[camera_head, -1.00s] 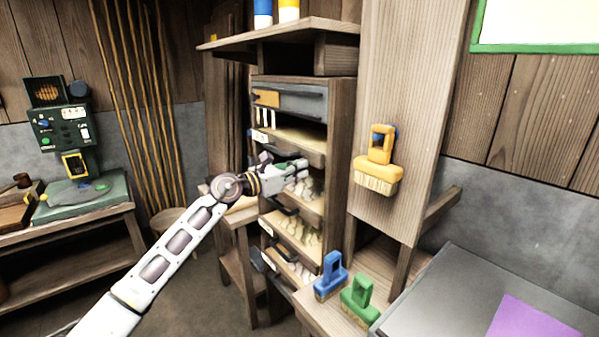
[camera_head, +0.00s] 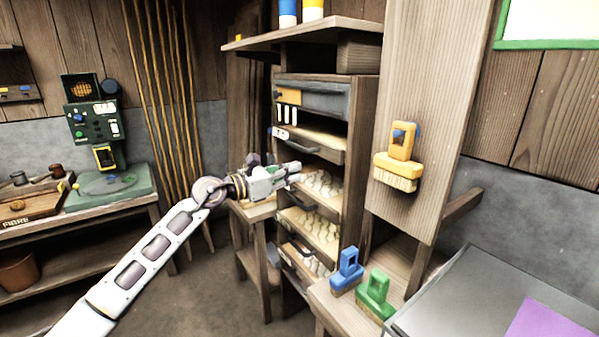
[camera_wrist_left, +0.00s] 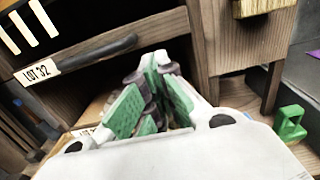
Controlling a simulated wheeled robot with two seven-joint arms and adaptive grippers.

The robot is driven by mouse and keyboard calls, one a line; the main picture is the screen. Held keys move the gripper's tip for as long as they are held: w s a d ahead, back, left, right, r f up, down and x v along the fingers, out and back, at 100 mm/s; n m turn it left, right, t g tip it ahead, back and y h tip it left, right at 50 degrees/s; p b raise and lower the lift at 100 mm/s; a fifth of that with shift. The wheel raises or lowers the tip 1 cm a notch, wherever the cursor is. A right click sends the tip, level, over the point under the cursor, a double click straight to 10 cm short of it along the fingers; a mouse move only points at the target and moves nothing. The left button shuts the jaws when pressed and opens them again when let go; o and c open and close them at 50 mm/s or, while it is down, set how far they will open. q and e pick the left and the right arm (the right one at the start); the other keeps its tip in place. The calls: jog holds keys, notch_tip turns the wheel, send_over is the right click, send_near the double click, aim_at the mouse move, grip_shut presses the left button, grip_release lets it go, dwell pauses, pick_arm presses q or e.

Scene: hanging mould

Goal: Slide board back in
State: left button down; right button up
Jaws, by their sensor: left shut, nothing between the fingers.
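A wooden rack (camera_head: 360,120) holds several boards one above another. The top board (camera_head: 312,143) has a dark handle and seems to stick out a little at the front. The boards below it, such as the middle one (camera_head: 322,190), carry pale patterned material. My left gripper (camera_head: 296,168) is shut and empty in front of the rack, just below the top board's handle. In the left wrist view, its green-padded fingers (camera_wrist_left: 160,58) meet at the tips, beside a dark handle (camera_wrist_left: 95,53) and a "LOT 32" label (camera_wrist_left: 43,70). My right gripper is not in view.
A yellow brush (camera_head: 398,160) hangs on a wooden post right of the rack. A blue brush (camera_head: 347,268) and a green brush (camera_head: 375,293) stand on a low ledge. A stool-like wooden stand (camera_head: 250,212) is beside the rack.

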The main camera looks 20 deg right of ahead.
pick_arm(q)
jog(key=shift+v, duration=2.25)
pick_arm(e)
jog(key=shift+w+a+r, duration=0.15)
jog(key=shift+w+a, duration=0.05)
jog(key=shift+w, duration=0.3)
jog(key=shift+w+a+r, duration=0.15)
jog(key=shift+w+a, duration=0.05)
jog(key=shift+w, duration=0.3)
